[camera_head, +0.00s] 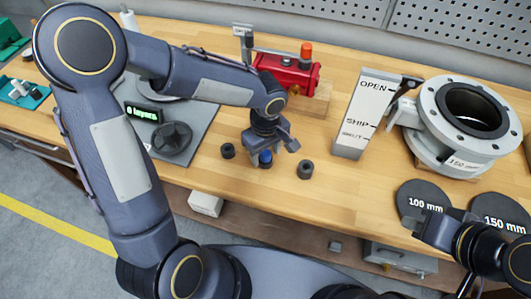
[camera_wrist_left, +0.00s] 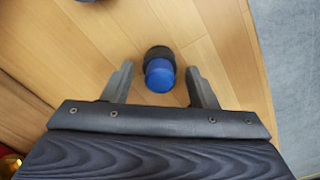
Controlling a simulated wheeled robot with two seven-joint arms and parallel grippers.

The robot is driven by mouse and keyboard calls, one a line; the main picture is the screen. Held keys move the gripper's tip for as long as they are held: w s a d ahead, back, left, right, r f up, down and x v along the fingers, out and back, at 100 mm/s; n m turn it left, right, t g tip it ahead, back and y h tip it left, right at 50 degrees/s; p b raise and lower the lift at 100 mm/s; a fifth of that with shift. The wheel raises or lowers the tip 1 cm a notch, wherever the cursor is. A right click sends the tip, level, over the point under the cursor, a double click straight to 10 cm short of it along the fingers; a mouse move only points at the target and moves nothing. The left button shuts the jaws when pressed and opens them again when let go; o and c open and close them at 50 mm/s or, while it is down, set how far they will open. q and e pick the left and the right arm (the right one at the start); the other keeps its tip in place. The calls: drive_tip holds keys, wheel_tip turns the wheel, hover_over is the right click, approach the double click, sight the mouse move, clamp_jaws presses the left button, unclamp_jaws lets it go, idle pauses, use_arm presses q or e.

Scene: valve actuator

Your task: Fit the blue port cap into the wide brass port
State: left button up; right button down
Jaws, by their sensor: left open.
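The blue port cap (camera_head: 265,159) stands on the wooden bench near its front edge. In the left wrist view the blue cap (camera_wrist_left: 159,76) has a black part just beyond it and lies between the fingertips, with a gap on each side. My left gripper (camera_head: 268,150) is open, just over the cap, and partly hides it. The red actuator (camera_head: 287,74) stands behind the gripper; a small brass spot (camera_head: 295,90) shows on its near side, too small to tell which port it is. My right gripper (camera_head: 424,226) is at lower right, apart from these things; its jaw opening is unclear.
Two dark caps (camera_head: 228,151) (camera_head: 305,169) stand either side of the blue one. A white OPEN/SHUT post (camera_head: 363,112), a large flanged valve (camera_head: 464,125) and black discs (camera_head: 423,200) stand to the right. A grey plate (camera_head: 187,130) with a display lies left.

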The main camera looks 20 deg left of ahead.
use_arm(q)
drive_tip(key=c, duration=1)
drive_tip(key=shift+r, duration=0.1)
drive_tip(key=shift+c, duration=0.2)
